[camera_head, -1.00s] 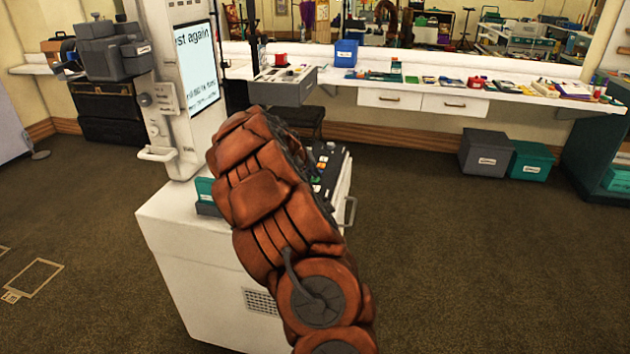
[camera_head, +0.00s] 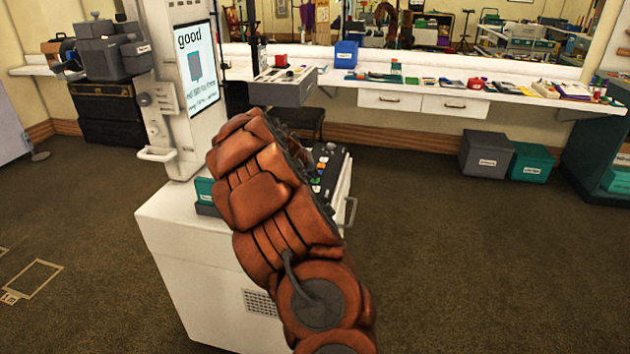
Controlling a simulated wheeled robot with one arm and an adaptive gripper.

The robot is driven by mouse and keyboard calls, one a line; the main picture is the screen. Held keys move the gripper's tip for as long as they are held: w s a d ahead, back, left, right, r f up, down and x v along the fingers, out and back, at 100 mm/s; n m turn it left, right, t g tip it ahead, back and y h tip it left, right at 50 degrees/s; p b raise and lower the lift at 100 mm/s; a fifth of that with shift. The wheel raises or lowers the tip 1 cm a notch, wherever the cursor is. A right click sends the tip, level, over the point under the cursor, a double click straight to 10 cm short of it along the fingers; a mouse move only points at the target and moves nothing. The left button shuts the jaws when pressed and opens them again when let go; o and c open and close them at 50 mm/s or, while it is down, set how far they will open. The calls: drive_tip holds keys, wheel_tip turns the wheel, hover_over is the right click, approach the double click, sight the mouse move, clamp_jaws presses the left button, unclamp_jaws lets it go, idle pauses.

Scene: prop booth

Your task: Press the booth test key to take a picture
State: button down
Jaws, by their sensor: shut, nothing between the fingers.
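The booth (camera_head: 200,270) is a white cabinet with a tall white column and a tilted screen (camera_head: 199,72). The screen reads "good" above a blue-grey picture and smaller lines of text. A black key panel (camera_head: 329,170) with small coloured keys lies on top of the cabinet, to the right of my arm. My orange-brown arm covers the panel's left part, and I cannot make out which key is the test key. My gripper is hidden behind the arm's upper end, so I cannot see whether it touches a key.
A teal box (camera_head: 205,192) stands on the cabinet left of my arm. A white handle (camera_head: 157,154) juts from the column. A long white counter (camera_head: 500,94) with small items runs along the back wall. Grey (camera_head: 486,153) and green (camera_head: 529,161) bins stand below it. The right floor is clear.

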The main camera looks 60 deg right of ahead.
sight(314, 181)
idle(0.5)
drive_tip(key=shift+r, duration=0.75)
drive_tip(key=shift+r+p, duration=0.8)
drive_tip(key=shift+r, duration=1.75)
